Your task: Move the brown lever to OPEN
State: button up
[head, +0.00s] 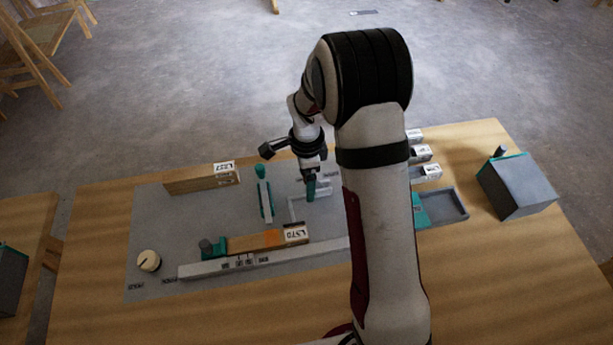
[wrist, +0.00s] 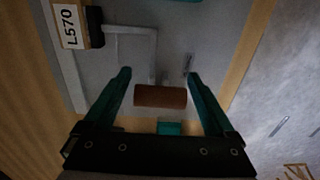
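The brown lever's handle (wrist: 160,97) shows in the wrist view as a short brown bar lying crosswise. My gripper (wrist: 157,74) is open, with one teal finger to each side of the handle. The handle appears between the fingers; I cannot tell how far below them it is, and no contact shows. In the head view my gripper (head: 311,190) points down over the panel (head: 160,225), by a thin white bent track (head: 296,208). The brown handle cannot be made out there. A small dark marking (wrist: 188,63) near the handle is too small to read.
A block labelled L570 (head: 262,241) lies in front of my gripper, and another labelled block (head: 200,180) lies at the back left. A teal upright piece (head: 265,195) stands left of my gripper. A cream knob (head: 148,261) is front left. A grey box (head: 515,185) stands far right.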

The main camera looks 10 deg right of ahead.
aim_at(320, 181)
grip_shut()
dwell(0.5)
jog(key=d+y, duration=0.1)
jog(key=y, duration=0.1)
jog(key=d+r+y, duration=0.1)
jog(key=y, duration=0.1)
jog(key=d+y, duration=0.1)
jog(key=y, duration=0.1)
jog(key=d+y, duration=0.1)
jog(key=y, duration=0.1)
jog(key=shift+d+r, duration=0.15)
jog(key=shift+d, duration=0.05)
jog(key=shift+d+y, duration=0.15)
jog(key=shift+y, duration=0.15)
jog(key=shift+d, duration=0.7)
